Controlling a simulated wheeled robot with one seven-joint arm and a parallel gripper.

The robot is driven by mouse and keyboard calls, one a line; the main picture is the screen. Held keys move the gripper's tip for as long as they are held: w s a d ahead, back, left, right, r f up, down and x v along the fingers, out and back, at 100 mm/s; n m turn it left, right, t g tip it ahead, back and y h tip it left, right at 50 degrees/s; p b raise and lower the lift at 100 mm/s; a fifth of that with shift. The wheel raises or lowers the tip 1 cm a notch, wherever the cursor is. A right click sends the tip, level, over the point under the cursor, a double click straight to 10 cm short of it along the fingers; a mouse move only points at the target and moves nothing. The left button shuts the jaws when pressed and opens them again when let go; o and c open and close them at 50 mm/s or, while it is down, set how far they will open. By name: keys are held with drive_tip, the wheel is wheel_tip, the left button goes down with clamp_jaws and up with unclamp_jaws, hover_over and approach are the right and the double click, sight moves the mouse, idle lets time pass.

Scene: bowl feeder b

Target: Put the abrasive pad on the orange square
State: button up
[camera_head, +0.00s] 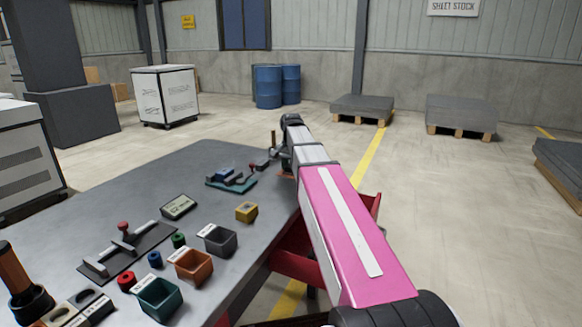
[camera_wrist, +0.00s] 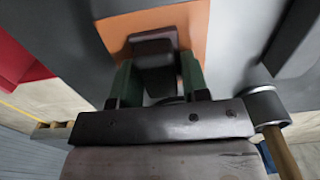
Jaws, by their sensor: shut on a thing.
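The abrasive pad (camera_wrist: 153,50) is a dark brown-grey block in the wrist view. My gripper (camera_wrist: 156,66) is shut on it, with a green finger on each side. The orange square (camera_wrist: 112,32) lies flat on the grey table behind and around the pad in that view. I cannot tell whether the pad touches the square or is just above it. In the head view my gripper (camera_head: 287,163) is at the table's far right edge, largely hidden by my arm. A sliver of the orange square (camera_head: 286,176) shows beneath it. The pad is hidden there.
A grey cylinder with a wooden handle (camera_wrist: 266,104) stands close to my gripper's right in the wrist view. A teal fixture (camera_head: 231,181) lies left of my gripper. A yellow block (camera_head: 246,212) and several small bins (camera_head: 194,265) are nearer. Red drawers (camera_head: 300,255) are below the table edge.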

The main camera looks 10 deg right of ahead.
drive_tip(key=o, duration=0.9)
drive_tip(key=shift+o, duration=0.2)
wheel_tip(320, 180, up, 12)
drive_tip(key=shift+r, duration=0.15)
